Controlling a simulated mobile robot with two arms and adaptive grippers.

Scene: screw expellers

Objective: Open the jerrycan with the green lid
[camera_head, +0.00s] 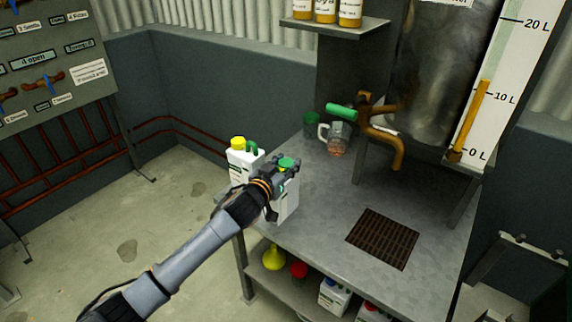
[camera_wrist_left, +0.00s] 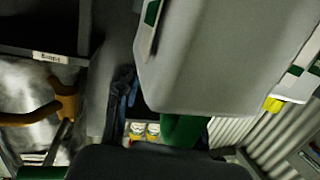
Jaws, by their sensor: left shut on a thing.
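The white jerrycan (camera_head: 289,203) with the green lid (camera_head: 287,162) stands upright near the left edge of the metal table. My left gripper (camera_head: 284,172) is at its top, shut on the green lid, and hides part of the can. In the left wrist view the pale can body (camera_wrist_left: 225,60) fills the upper middle, and the green lid (camera_wrist_left: 184,130) is beside the dark gripper. The lid is on the can's neck; whether it is loosened I cannot tell. My right gripper is not in view.
A white jerrycan (camera_head: 243,165) with a yellow lid stands close to the left. A glass mug (camera_head: 337,140) and a green cup (camera_head: 312,124) stand further back, near the tank's green-handled tap (camera_head: 342,112). A drain grate (camera_head: 383,239) lies in the tabletop. Containers fill the lower shelf.

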